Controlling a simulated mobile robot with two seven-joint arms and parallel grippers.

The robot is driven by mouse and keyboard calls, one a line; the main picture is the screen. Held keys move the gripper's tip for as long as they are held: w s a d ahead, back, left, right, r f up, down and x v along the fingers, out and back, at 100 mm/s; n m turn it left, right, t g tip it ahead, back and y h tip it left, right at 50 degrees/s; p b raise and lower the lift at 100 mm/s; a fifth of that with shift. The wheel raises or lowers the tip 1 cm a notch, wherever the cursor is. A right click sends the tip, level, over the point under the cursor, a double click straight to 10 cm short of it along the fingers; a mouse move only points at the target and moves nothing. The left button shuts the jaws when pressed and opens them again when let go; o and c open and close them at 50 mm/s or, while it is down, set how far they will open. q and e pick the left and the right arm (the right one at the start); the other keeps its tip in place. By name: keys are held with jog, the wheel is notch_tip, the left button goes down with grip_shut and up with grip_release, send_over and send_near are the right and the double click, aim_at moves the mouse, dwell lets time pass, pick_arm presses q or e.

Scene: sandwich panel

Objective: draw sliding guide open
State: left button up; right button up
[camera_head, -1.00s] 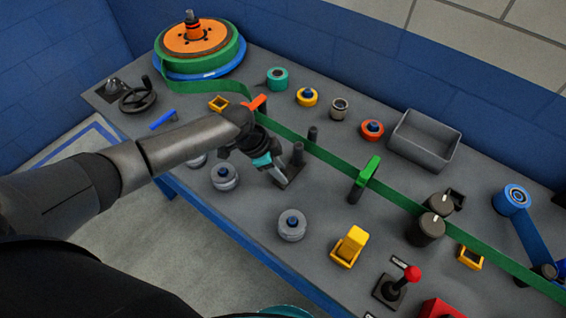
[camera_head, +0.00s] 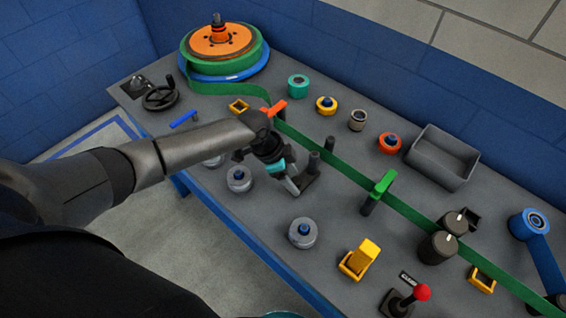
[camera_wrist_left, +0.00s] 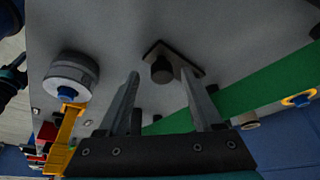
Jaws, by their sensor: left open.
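The sliding guide seems to be a dark plate with an upright post (camera_head: 313,162) beside the green band (camera_head: 345,175); which part slides I cannot tell. My left gripper (camera_head: 291,187) is open and reaches over this plate from the left, hiding part of it. In the left wrist view, its two fingers (camera_wrist_left: 161,78) point toward the dark round post (camera_wrist_left: 161,70) on its square plate (camera_wrist_left: 183,60). The post shows between the fingertips, and I see no clear contact. My right gripper is not in view.
A green guide (camera_head: 384,183) and dark rollers (camera_head: 438,248) stand along the band to the right. Grey rollers (camera_head: 302,233) and a yellow block (camera_head: 360,259) sit toward the front edge. A grey bin (camera_head: 442,158) is at the back.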

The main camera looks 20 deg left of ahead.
pick_arm(q)
jog(key=p+v, duration=0.1)
jog(key=v, duration=1.3)
jog(key=shift+a+r, duration=0.15)
jog(key=shift+r, duration=0.1)
jog(key=shift+s, duration=0.15)
